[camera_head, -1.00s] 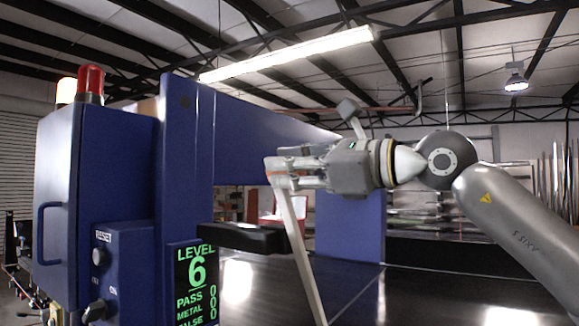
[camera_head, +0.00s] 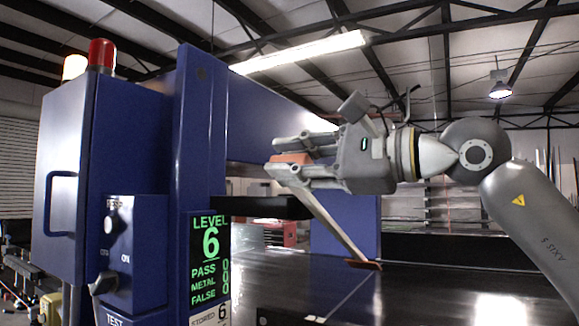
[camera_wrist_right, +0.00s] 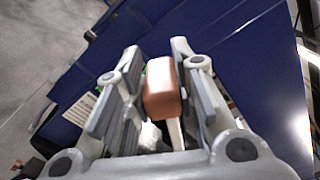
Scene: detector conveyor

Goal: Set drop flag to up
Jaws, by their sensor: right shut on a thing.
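My right gripper (camera_head: 288,165) comes in from the right, high above the belt beside the blue detector. It is shut on a copper-coloured block (camera_head: 291,158) at the upper end of a pale, slender bar (camera_head: 333,223), which I take for the drop flag. The bar leans, running down to the right from the gripper to a reddish-brown foot (camera_head: 364,265) over the dark belt. The right wrist view shows the copper-coloured block (camera_wrist_right: 162,93) between my fingers, with the pale bar partly hidden behind it. My left gripper is not in view.
The blue detector cabinet (camera_head: 115,150) stands on the left with red and pale lamps on top. Its green screen (camera_head: 209,262) reads LEVEL 6. A dark bar (camera_head: 262,207) juts from its column below my gripper. The dark belt (camera_head: 430,285) is clear on the right.

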